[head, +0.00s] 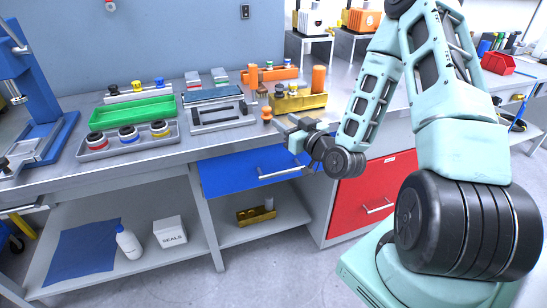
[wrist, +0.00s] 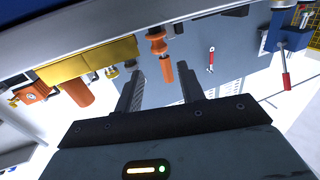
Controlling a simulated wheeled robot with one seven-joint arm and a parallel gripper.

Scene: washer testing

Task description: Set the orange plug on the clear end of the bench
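The small orange plug (head: 267,114) stands on the grey bench (head: 350,85) near its front edge, left of a yellow block (head: 298,102). My gripper (head: 292,127) is just in front of the bench edge, to the right of the plug and apart from it. In the wrist view, my gripper (wrist: 160,88) is open with nothing between its fingers. An orange knobbed piece, seemingly the plug (wrist: 157,43), shows beyond the fingertips. The bench top right of the yellow block is bare, partly hidden by my arm.
The yellow block holds a tall orange cylinder (head: 318,79) and dark-topped pieces. A grey fixture (head: 222,113), green tray (head: 132,113), grey tray (head: 100,151) and blue press (head: 45,140) stand to the left.

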